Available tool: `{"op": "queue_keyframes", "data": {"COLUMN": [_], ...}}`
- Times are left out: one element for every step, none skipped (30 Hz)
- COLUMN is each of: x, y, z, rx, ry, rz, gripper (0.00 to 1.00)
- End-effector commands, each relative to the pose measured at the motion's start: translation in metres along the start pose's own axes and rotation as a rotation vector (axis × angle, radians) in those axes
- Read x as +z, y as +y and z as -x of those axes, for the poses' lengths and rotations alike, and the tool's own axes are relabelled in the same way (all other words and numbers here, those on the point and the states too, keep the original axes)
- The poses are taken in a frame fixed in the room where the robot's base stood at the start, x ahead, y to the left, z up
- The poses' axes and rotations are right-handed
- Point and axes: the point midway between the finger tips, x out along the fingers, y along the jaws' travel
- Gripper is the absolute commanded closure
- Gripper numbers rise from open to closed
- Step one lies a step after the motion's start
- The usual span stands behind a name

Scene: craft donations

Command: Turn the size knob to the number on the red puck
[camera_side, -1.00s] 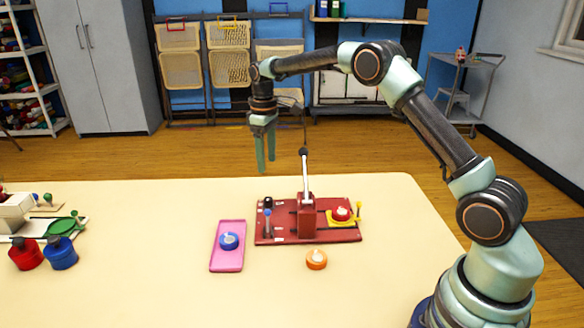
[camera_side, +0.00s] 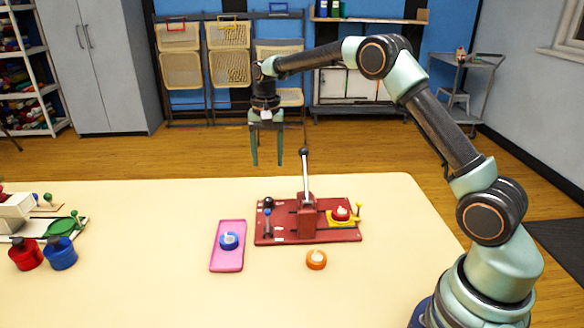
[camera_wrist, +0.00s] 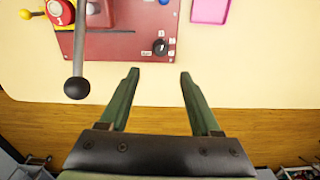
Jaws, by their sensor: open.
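The size knob (camera_side: 268,202) is small and black, at the back left corner of a red press board (camera_side: 285,237). The knob (camera_wrist: 160,47) has small white labels around it in the wrist view; their numbers are too small to read. My gripper (camera_side: 267,163) is open and empty, above and apart from the knob. In the wrist view its fingertips (camera_wrist: 159,74) lie on either side of the knob's line.
A tall black-balled lever (camera_side: 305,170) rises from the press, right of my gripper. A blue-topped post (camera_side: 267,222) stands near the knob. A blue puck (camera_side: 229,240) lies on a pink tray (camera_side: 226,263). An orange puck (camera_side: 316,259) lies in front. Red (camera_side: 27,255) and blue (camera_side: 61,253) jars stand left.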

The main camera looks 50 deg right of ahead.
Motion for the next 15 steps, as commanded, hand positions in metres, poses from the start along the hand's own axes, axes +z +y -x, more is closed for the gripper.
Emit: {"op": "queue_keyframes", "data": {"x": [0.000,0.000,0.000,0.000,0.001,0.001,0.001,0.001,0.001,0.001,0.001,0.001,0.002,0.002,0.002], "y": [0.000,0.000,0.000,0.000,0.000,0.000,0.000,0.000,0.000,0.000,0.000,0.000,0.000,0.000,0.000], "z": [0.000,-0.001,-0.002,-0.004,-0.006,-0.010,-0.013,-0.018,-0.024,-0.029,-0.035,-0.043,-0.049,-0.055,-0.063], "rx": [0.000,0.000,0.000,0.000,0.001,0.001,0.001,0.001,0.002,0.002,0.003,0.003,0.003,0.002,0.003], "ry": [0.000,0.000,0.000,0.000,-0.001,-0.001,-0.001,-0.002,-0.003,-0.003,-0.003,-0.003,-0.004,-0.002,-0.003], "rz": [-0.025,-0.035,-0.044,-0.048,-0.050,-0.050,-0.049,-0.049,-0.048,-0.048,-0.048,-0.047,-0.047,-0.047,-0.046], "gripper": [0.36,0.36,0.36,0.36,0.36,0.36,0.36,0.36,0.36,0.36,0.36,0.36,0.36,0.36,0.36]}}
